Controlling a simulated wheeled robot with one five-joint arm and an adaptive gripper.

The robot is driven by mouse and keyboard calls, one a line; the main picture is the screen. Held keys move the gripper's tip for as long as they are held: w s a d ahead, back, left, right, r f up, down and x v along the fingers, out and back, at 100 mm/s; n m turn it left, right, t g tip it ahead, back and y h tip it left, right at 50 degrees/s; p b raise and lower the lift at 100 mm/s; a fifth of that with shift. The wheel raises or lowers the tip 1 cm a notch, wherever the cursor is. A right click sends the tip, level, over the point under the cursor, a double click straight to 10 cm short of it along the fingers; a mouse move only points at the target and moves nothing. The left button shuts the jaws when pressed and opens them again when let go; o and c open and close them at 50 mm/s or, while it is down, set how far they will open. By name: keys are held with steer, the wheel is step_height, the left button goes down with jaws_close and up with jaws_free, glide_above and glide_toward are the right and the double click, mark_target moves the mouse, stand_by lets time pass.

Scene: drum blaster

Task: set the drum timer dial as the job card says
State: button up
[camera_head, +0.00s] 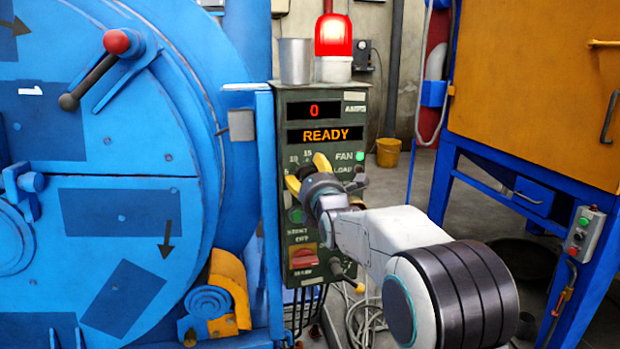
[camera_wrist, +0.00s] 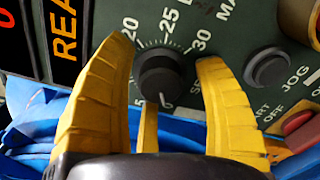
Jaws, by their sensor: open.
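The timer dial (camera_wrist: 163,78) is a round black knob on the dark green control panel (camera_wrist: 290,25). In the wrist view, numbers 20, 25 and 30 show around it. A small pale mark shows on its lower side, but I cannot tell the exact setting. My gripper (camera_wrist: 166,52) is open, with yellow fingers on both sides of the knob and another below it. Gaps show between the side fingers and the knob. In the head view my gripper (camera_head: 306,172) is at the panel and hides most of the dial. I cannot identify a job card.
The panel display (camera_head: 325,135) reads READY, with a red 0 above. A red beacon (camera_head: 334,35) and grey cup (camera_head: 296,60) stand on top. A red switch (camera_head: 304,257) is below. The blue drum machine (camera_head: 120,210) is left, an orange cabinet (camera_head: 540,90) right.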

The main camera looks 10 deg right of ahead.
steer(key=c, duration=1.2)
